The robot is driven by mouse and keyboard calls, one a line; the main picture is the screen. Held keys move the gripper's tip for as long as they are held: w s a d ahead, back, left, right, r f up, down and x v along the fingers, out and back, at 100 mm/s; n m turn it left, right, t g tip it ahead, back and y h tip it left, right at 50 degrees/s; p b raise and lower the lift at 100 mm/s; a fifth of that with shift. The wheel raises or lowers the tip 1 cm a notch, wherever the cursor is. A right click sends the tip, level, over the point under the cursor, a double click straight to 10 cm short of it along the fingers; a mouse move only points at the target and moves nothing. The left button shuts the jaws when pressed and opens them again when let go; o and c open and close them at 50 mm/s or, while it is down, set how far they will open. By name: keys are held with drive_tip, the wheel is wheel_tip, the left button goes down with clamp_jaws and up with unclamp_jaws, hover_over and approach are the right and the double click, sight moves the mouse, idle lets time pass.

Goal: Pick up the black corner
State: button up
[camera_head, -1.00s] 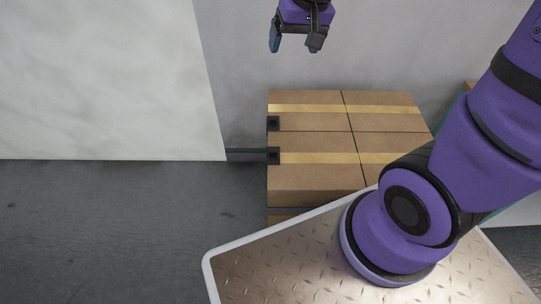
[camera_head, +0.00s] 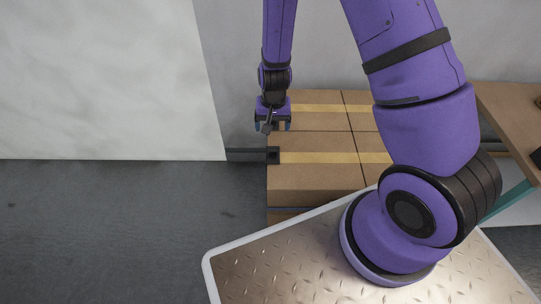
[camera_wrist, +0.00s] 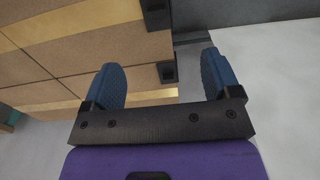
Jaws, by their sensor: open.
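Two black corners sit on the left edges of the taped cardboard boxes. The nearer black corner (camera_head: 273,155) shows in the head view, and it is at the top of the wrist view (camera_wrist: 155,14). The farther black corner (camera_wrist: 167,71) appears between the fingers in the wrist view; in the head view my gripper hides it. My gripper (camera_head: 272,127) points down at the left edge of the boxes. Its two blue fingers (camera_wrist: 161,62) are apart with nothing held. I cannot tell how far above the corner the fingertips are.
The cardboard boxes (camera_head: 320,145) form a stack against the grey wall. A white panel (camera_head: 100,80) stands to the left, with a dark bar (camera_head: 245,154) between it and the boxes. A brown shelf (camera_head: 510,115) is at the right. The grey floor (camera_head: 120,230) at left is clear.

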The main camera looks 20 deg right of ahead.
sight(273, 151)
drive_tip(key=f, duration=0.3)
drive_tip(key=shift+s, duration=0.3)
drive_tip(key=shift+w+f, duration=0.15)
drive_tip(key=shift+f, duration=4.95)
drive_tip(key=shift+c, duration=0.5)
drive_tip(key=c, duration=0.9)
